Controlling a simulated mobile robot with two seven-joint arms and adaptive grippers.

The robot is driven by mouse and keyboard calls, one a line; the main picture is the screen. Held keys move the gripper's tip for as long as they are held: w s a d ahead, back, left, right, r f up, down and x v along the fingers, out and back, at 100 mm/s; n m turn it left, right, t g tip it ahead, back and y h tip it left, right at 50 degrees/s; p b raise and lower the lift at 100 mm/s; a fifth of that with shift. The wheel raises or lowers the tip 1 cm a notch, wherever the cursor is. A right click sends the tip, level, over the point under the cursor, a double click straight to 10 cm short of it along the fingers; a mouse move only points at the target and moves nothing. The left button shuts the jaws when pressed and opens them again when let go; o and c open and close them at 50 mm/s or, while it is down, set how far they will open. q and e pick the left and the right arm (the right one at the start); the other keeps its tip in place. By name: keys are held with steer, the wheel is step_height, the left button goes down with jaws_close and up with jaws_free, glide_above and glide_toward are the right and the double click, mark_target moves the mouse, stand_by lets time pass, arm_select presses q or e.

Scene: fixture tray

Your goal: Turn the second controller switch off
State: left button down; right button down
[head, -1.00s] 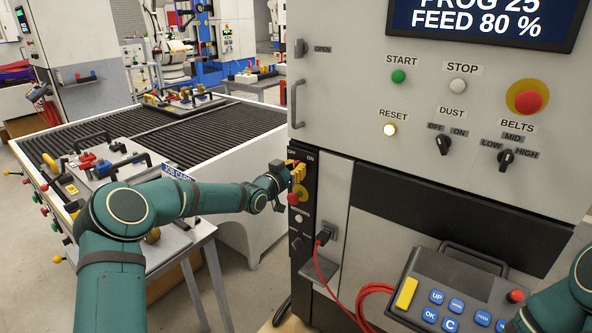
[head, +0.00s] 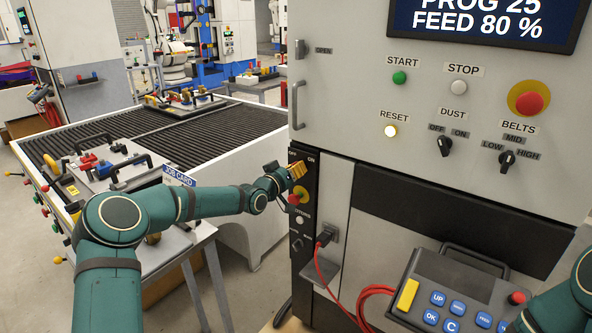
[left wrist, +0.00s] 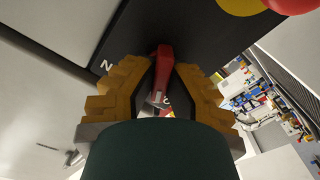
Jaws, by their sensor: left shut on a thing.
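The narrow black panel (head: 309,222) at the machine's left side has OFF and ON labels at its top. A red switch handle (left wrist: 163,62) stands out from the black face in the left wrist view. My left gripper (head: 299,169) is at the top of this panel. In the left wrist view its yellow fingers (left wrist: 161,72) are shut on the red handle, one on each side. In the head view the fingers hide the handle, so I cannot read its exact setting there. My right gripper is out of view; only part of my right arm shows at lower right.
A red button (head: 293,199) on yellow sits just below my left gripper. A red cable (head: 318,268) hangs from a plug lower down. A control pendant (head: 455,285) stands at lower right. The roller table (head: 160,135) lies left, with a fixture tray (head: 110,168).

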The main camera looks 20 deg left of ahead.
arm_select(q)
steer(key=shift+r, duration=0.1)
steer(key=c, duration=1)
jaws_free()
steer(key=shift+s, duration=0.1)
steer(key=v, duration=1.1)
steer(key=shift+s, duration=0.4)
